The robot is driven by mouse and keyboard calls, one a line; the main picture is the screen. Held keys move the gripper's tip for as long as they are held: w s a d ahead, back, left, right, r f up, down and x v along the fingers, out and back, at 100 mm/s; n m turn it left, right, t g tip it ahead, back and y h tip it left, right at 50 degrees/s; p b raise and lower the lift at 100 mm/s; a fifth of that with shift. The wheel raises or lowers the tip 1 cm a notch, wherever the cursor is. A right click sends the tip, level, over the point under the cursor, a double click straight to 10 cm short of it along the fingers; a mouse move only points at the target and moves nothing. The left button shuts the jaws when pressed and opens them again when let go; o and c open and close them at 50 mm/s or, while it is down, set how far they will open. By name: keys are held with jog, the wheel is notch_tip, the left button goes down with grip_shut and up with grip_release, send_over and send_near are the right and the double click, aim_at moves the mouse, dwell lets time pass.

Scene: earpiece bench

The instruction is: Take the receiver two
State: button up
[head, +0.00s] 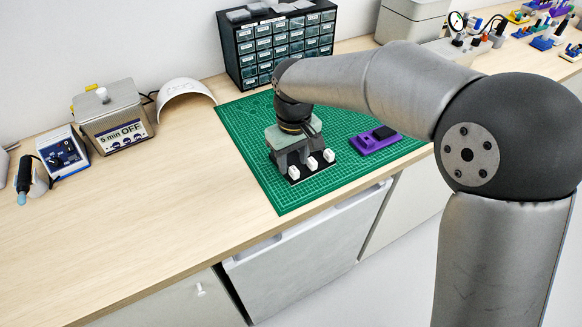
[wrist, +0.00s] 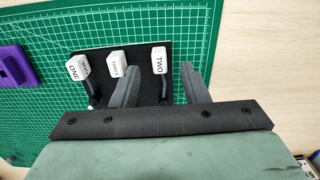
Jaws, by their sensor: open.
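Three white-headed receivers stand in a row on a black base (wrist: 139,57) in the wrist view. They are marked ONE (wrist: 76,68), THREE (wrist: 118,65) and TWO (wrist: 158,60). Receiver TWO is at the right end, with a dark stem below its head. My gripper (wrist: 159,72) is open, with one finger on each side of receiver TWO; the left finger passes between THREE and TWO. I cannot tell whether either finger touches it. In the head view my gripper (head: 291,160) is over the base, and receiver TWO (head: 293,172) is the leftmost white head.
The base lies on a green cutting mat (head: 262,178). A purple holder (head: 375,140) lies to the right. A drawer cabinet (head: 278,48) stands behind. An ultrasonic cleaner (head: 115,120) and a blue-fronted unit (head: 62,152) stand at left. The bench front left is clear.

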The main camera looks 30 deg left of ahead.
notch_tip(320, 180, down, 2)
grip_shut()
jog(key=shift+r, duration=0.1)
